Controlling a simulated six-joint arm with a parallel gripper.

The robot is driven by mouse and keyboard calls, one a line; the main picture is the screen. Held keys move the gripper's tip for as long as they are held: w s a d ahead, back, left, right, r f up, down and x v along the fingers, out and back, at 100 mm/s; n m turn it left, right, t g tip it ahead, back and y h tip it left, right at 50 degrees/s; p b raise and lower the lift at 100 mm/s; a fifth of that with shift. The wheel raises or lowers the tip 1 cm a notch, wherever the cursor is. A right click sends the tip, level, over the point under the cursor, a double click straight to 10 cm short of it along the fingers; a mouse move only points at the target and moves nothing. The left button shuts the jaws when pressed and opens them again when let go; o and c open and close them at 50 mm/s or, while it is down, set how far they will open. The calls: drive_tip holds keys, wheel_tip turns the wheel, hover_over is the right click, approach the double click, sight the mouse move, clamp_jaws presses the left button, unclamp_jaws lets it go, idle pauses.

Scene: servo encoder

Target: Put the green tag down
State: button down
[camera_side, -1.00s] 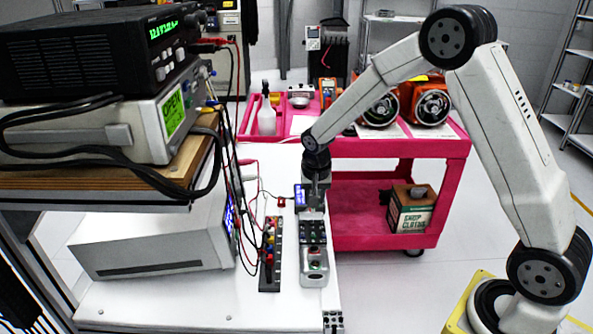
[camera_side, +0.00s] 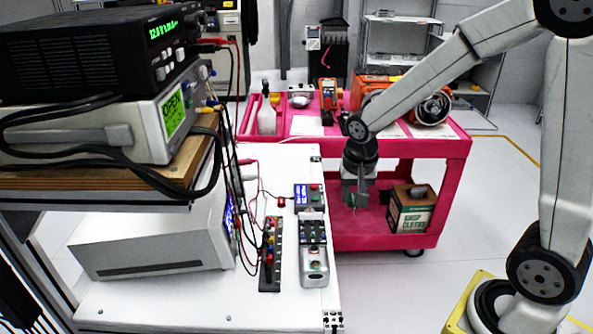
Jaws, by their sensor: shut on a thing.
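My gripper (camera_side: 357,197) hangs pointing down, just off the right edge of the white bench, in front of the pink cart. It is shut on the green tag (camera_side: 357,201), which shows only as a small greenish patch at the fingertips. Most of the tag is hidden or too small to make out. Gripper and tag are clear of the bench top.
On the white bench (camera_side: 190,300) stand a small device with a blue display (camera_side: 302,196), a grey button box (camera_side: 314,265) and a terminal strip with red and black leads (camera_side: 270,255). The pink cart (camera_side: 400,149) carries orange motors and, below, a shop cloths box (camera_side: 411,212).

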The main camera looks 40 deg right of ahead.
drive_tip(key=shift+s+r, duration=0.1)
drive_tip(key=shift+s, duration=0.25)
drive_tip(key=shift+w, duration=0.15)
drive_tip(key=w+f, duration=0.1)
drive_tip(key=w, duration=0.2)
drive_tip(key=w+f, duration=0.1)
drive_tip(key=w, duration=0.2)
drive_tip(key=w+d+f, duration=0.1)
drive_tip(key=w+f, duration=0.1)
drive_tip(key=w, duration=0.1)
drive_tip(key=shift+f, duration=0.1)
hover_over(311, 216)
drive_tip(key=shift+s+a+f, duration=0.1)
drive_tip(key=shift+s+f, duration=0.1)
drive_tip(key=shift+f, duration=1.1)
drive_tip(key=shift+s+a+f, duration=0.1)
drive_tip(key=shift+s+f, duration=0.1)
drive_tip(key=shift+f, duration=1.05)
drive_tip(key=shift+f, duration=0.1)
drive_tip(key=shift+w+f, duration=0.2)
drive_tip(key=shift+f, duration=1.55)
drive_tip(key=shift+f, duration=0.15)
